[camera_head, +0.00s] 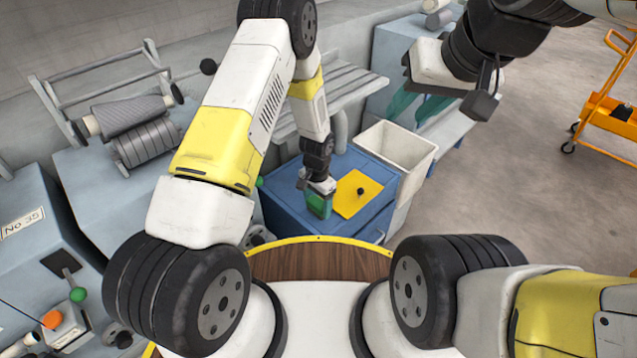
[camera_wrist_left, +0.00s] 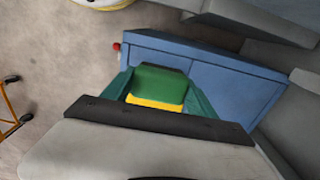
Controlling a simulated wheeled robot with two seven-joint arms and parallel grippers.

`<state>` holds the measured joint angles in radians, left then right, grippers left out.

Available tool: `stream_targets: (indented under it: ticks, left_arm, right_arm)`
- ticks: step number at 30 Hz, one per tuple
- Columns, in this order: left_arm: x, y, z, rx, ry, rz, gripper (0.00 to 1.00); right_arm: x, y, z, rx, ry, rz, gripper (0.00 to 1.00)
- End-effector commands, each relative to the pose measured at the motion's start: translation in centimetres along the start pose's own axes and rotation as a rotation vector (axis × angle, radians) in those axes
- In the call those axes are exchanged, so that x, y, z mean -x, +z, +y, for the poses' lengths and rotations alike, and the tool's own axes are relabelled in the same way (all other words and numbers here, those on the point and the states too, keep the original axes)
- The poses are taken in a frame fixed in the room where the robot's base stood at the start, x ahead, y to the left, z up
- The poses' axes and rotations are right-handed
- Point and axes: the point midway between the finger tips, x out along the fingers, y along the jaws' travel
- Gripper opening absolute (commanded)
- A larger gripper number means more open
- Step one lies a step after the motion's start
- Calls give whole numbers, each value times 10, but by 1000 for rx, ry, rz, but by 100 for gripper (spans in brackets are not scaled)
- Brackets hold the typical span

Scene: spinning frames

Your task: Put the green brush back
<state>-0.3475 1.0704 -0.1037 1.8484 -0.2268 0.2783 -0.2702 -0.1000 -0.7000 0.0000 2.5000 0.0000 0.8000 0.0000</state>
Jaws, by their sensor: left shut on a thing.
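My left gripper (camera_head: 319,203) is over the top of the blue cabinet (camera_head: 284,205), beside the yellow sheet. In the left wrist view its green fingers (camera_wrist_left: 160,95) are shut on the green brush (camera_wrist_left: 160,82), which has a yellow strip (camera_wrist_left: 155,103) along its lower edge in that view. In the head view the brush is hard to tell from the green fingers. I cannot tell whether it touches the cabinet. My right gripper (camera_head: 415,106) hangs at the upper right, its green fingers apart, with nothing seen between them.
The yellow sheet (camera_head: 352,206) with a small black knob (camera_head: 361,190) lies on the cabinet. A white bin (camera_head: 408,147) stands behind it to the right. Grey rollers (camera_head: 145,142) are at the left. An orange cart (camera_head: 603,113) stands far right on open floor.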

Motion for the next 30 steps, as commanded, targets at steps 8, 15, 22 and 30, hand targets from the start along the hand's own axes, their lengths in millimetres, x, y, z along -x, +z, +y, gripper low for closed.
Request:
stream_targets:
  ticks: [8,15,22,30]
  left_arm:
    - [-27,-7,-3,0,1,-3,16]
    - [-36,-8,-4,0,0,1,16]
    - [-38,-8,-4,0,0,1,75]
    - [-38,-8,-4,0,0,0,88]
  right_arm:
    - [0,0,0,0,0,0,36]
    - [0,0,0,0,0,0,36]
    - [0,0,0,0,0,0,36]
    - [0,0,0,0,0,0,36]
